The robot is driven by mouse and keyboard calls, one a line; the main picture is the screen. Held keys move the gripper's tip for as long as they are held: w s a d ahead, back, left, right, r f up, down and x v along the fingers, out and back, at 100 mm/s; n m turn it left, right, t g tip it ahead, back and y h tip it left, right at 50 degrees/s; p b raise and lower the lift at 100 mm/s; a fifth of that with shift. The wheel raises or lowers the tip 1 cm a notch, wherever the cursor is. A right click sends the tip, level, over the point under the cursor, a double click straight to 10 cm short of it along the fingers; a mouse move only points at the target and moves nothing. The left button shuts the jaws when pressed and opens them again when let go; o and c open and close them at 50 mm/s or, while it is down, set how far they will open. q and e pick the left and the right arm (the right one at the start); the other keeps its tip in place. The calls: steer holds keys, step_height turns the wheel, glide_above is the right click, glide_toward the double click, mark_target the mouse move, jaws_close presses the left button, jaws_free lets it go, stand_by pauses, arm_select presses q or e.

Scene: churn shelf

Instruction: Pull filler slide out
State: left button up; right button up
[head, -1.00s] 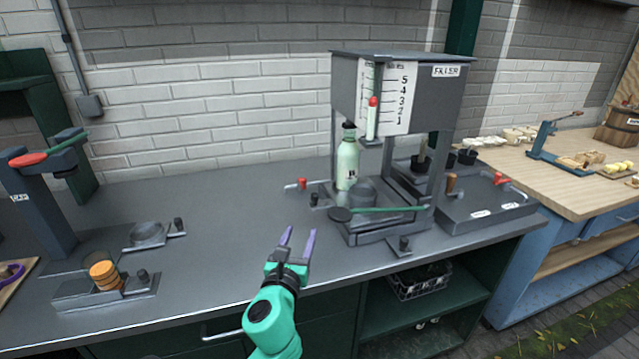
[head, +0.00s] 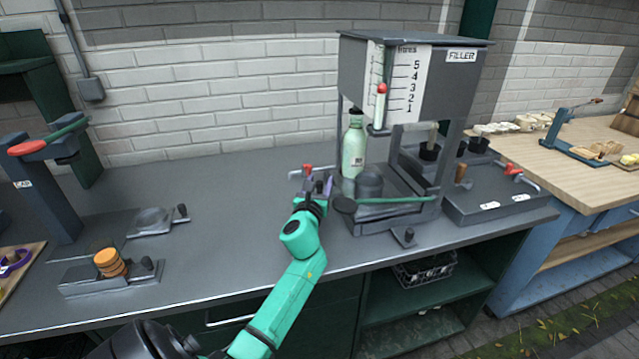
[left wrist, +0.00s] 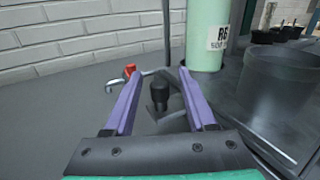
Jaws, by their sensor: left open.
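The filler (head: 405,85) is a grey frame machine with a level scale and a sign. A grey cup (head: 369,184) stands low at its left side, beside a pale green bottle (head: 354,150). In the left wrist view a short black knob (left wrist: 162,92) stands upright on a flat grey piece, taken as the slide's handle. My left gripper (head: 317,185) is open and empty at the filler's left side. Its purple fingers (left wrist: 158,80) lie either side of the knob in the picture; contact cannot be seen. How far the slide is out is hidden. My right gripper is not in view.
A red-handled tap (head: 308,169) sits just beyond my left gripper. A long green-handled lever (head: 395,200) crosses the filler's front. A press with orange discs (head: 110,262) stands at the left. The bench between them is mostly clear.

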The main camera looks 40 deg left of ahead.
arm_select(q)
jaws_close()
steer(key=shift+f, duration=0.1)
stand_by(1.3)
